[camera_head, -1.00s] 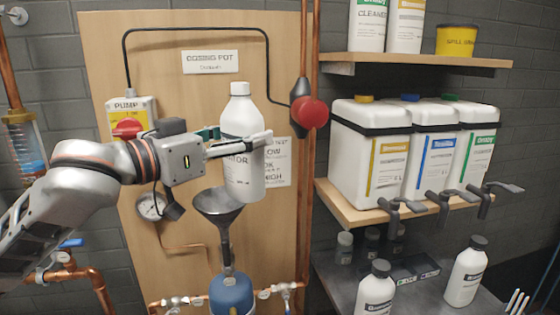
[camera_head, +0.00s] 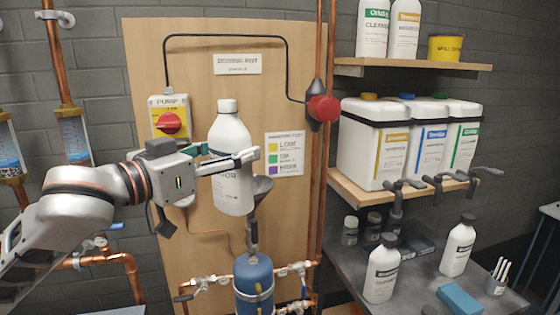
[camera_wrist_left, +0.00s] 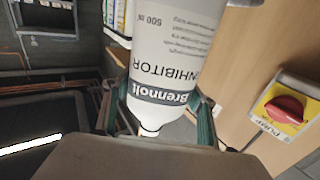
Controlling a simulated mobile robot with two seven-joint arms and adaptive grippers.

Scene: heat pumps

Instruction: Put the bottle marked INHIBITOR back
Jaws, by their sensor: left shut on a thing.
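My left gripper (camera_head: 231,160) is shut on a white bottle (camera_head: 229,136) with a white cap. The bottle is upright in front of the wooden board (camera_head: 205,85). In the left wrist view the bottle (camera_wrist_left: 165,45) shows upside down with the label word "INHIBITOR", between the gripper's green-edged fingers (camera_wrist_left: 155,118). A dark funnel (camera_head: 262,187) on a blue pot (camera_head: 253,275) stands behind the bottle, partly hidden by it. My right gripper is not in view.
The grey table (camera_head: 425,280) at lower right bears two white bottles (camera_head: 381,270) (camera_head: 457,247), small jars (camera_head: 350,229), a blue block (camera_head: 459,299) and a pen cup (camera_head: 495,286). Above it are a shelf of canisters (camera_head: 372,145) with taps and an upper shelf (camera_head: 420,66). Copper pipes (camera_head: 325,180) run beside the board.

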